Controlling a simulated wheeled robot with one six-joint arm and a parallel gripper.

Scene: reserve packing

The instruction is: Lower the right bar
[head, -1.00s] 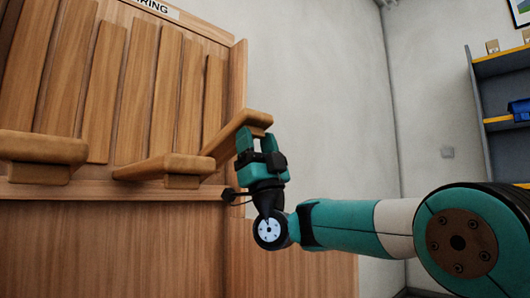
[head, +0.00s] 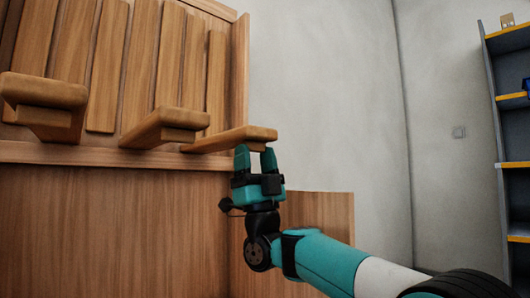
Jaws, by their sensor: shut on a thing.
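The right bar (head: 228,138) is a wooden lever sticking out from the slatted wooden panel, its rounded end toward me. It looks about level, with its outer end near the height of the panel's lower ledge. My gripper (head: 256,154) reaches up from below and is shut on the outer end of this bar, the teal fingers on either side of its underside. The exact contact is partly hidden under the bar.
The middle bar (head: 170,120) and the left bar (head: 42,92) stick out of the same panel (head: 110,70), to the left of my gripper. A wooden ledge (head: 80,155) runs below them. A shelf unit (head: 510,150) stands at the far right. The space before the bare wall (head: 330,100) looks clear.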

